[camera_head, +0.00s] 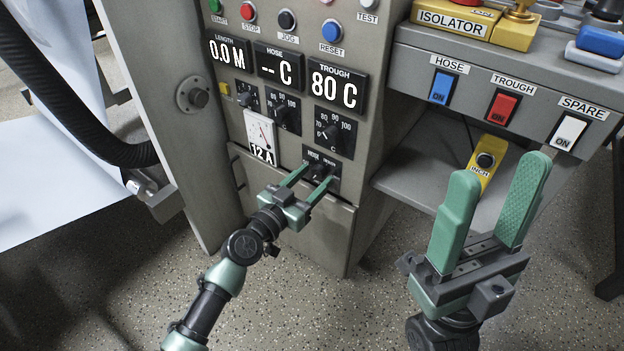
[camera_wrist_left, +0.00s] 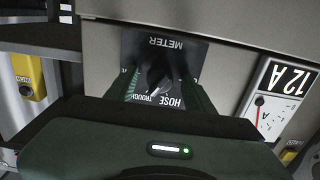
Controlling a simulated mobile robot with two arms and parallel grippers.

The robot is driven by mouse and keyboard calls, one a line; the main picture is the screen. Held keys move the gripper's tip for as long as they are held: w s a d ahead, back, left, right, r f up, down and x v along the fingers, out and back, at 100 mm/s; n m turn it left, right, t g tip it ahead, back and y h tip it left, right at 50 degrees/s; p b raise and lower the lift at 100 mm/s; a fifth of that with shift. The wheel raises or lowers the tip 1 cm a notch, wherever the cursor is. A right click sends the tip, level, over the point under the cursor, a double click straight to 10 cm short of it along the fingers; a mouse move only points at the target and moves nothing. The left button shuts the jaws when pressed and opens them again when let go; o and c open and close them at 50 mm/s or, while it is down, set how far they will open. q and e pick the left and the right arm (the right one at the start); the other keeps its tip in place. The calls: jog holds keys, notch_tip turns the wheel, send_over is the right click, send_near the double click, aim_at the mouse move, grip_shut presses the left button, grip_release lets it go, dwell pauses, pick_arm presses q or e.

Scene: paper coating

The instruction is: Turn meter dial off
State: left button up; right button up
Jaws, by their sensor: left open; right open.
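The meter dial (camera_head: 318,167) is a small black knob on a dark plate, low on the grey control panel. In the left wrist view the dial (camera_wrist_left: 158,76) appears upside down, with METER, HOSE and TROUGH lettering around it. A pale mark on it faces the HOSE and TROUGH side; which word it points at I cannot tell. My left gripper (camera_head: 319,175) is open at the panel, its green fingers on either side of the dial. In the wrist view the fingers (camera_wrist_left: 165,90) flank the knob; contact is unclear. My right gripper (camera_head: 502,178) is open and empty, away from the panel.
A 12A gauge (camera_head: 262,136) sits just up and left of the dial, with the trough dial (camera_head: 331,132) above. On the right, a shelf unit carries hose (camera_head: 442,87), trough (camera_head: 502,107) and spare (camera_head: 568,132) switches near my right gripper. A black hose (camera_head: 85,130) hangs at left.

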pick_arm(q)
grip_shut()
